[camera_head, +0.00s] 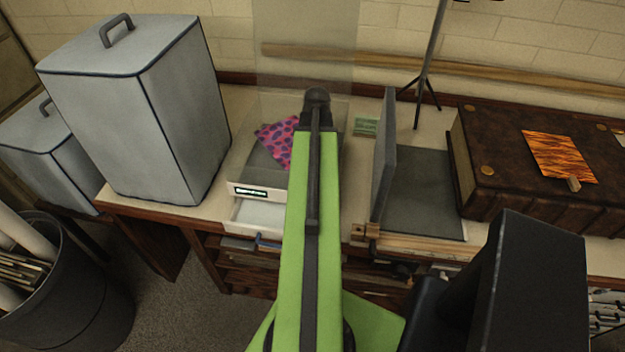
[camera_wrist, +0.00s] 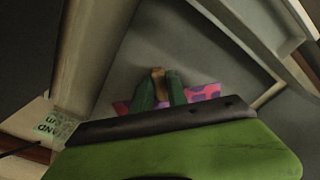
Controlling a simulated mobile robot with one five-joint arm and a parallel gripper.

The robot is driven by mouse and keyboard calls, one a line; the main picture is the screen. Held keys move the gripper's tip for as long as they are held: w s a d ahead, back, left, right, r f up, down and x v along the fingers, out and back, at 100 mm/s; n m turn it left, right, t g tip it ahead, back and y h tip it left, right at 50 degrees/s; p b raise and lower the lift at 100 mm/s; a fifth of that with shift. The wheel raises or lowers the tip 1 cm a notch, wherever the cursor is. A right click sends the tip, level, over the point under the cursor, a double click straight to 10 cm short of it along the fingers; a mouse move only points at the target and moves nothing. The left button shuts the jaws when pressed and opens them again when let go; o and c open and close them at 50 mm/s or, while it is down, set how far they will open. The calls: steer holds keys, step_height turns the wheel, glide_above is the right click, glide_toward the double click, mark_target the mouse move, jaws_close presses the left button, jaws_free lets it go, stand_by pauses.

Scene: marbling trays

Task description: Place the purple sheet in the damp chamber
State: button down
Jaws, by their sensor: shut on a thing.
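The purple sheet (camera_head: 278,138), pink-purple with dark spots, is inside the open white box with a small lit display, which looks like the damp chamber (camera_head: 262,191). The box's clear lid (camera_head: 300,45) stands raised at the back. In the wrist view my gripper (camera_wrist: 159,88) is shut on a small wooden tab that seems to belong to the sheet (camera_wrist: 205,93). The grey chamber floor (camera_wrist: 190,45) lies below. I cannot tell whether the sheet touches the floor. My arm hides the gripper and part of the sheet in the head view.
A tall grey covered box (camera_head: 150,110) stands close left. To the right are an upright grey panel (camera_head: 385,150), a flat grey bed (camera_head: 425,190), a thin stand (camera_head: 424,80) and a brown book-like case (camera_head: 490,150) bearing an orange sheet (camera_head: 560,155). A bin (camera_head: 70,290) stands at lower left.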

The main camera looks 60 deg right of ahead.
step_height(320, 180, down, 5)
steer(key=b, duration=0.4)
steer(key=shift+f+b, duration=0.1)
steer(key=shift+b, duration=0.2)
steer(key=shift+r, duration=0.2)
steer(key=shift+f, duration=0.15)
steer(key=c, duration=1.3)
jaws_free()
steer(key=r+p, duration=1.2)
steer(key=shift+s+a+r, duration=0.2)
steer(key=shift+s, duration=0.1)
